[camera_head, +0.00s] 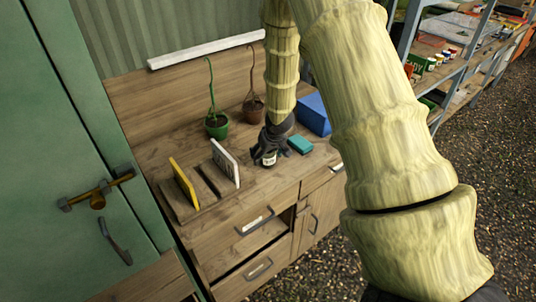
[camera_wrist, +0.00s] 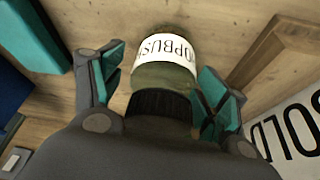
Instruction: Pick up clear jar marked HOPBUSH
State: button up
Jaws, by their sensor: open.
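The clear jar (camera_wrist: 163,68) stands on the wooden worktop, with a dark ribbed lid and a white label on which "OPBUSH" can be read. In the wrist view it sits between the two fingers of my gripper (camera_wrist: 160,95), with a gap to each teal-padded finger. My gripper is open around the jar. In the head view my gripper (camera_head: 270,152) points down over the worktop, and the jar (camera_head: 269,159) shows only in part, mostly hidden by the fingers.
A teal block (camera_head: 300,144) lies close to the right of my gripper, with a blue box (camera_head: 314,114) behind. A white sign (camera_head: 226,161) and a yellow-edged panel (camera_head: 184,182) stand in a wooden rack to the left.

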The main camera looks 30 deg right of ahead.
jog(key=shift+w+f, duration=0.15)
jog(key=shift+f, duration=0.1)
jog(key=shift+c, duration=0.5)
jog(key=c, duration=1.2)
jog(key=shift+r, duration=0.1)
